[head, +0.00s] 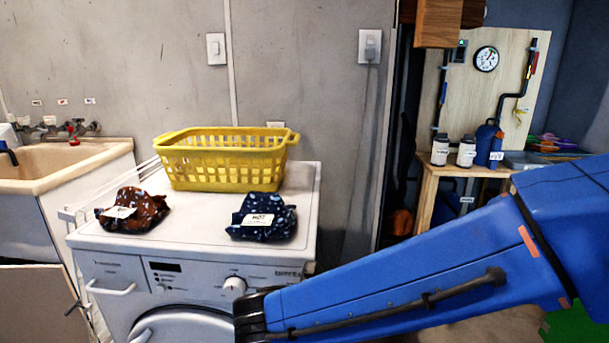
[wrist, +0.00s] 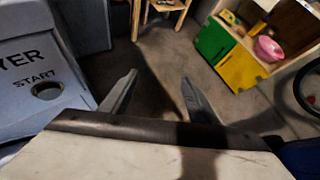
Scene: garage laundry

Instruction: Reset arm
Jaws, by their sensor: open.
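My gripper (wrist: 152,97) shows in the wrist view with its two grey fingers apart and nothing between them. Bare floor lies beyond the fingertips. In the head view my blue arm reaches from the right edge to the front of the washing machine (head: 305,215); the fingers themselves cannot be made out there.
On the machine stand a yellow basket (head: 225,165), a brown patterned cloth (head: 148,208) and a dark blue patterned cloth (head: 268,207). A sink (head: 75,170) is at left, a workbench (head: 432,170) at back right. The wrist view shows a green and yellow cabinet (wrist: 238,78).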

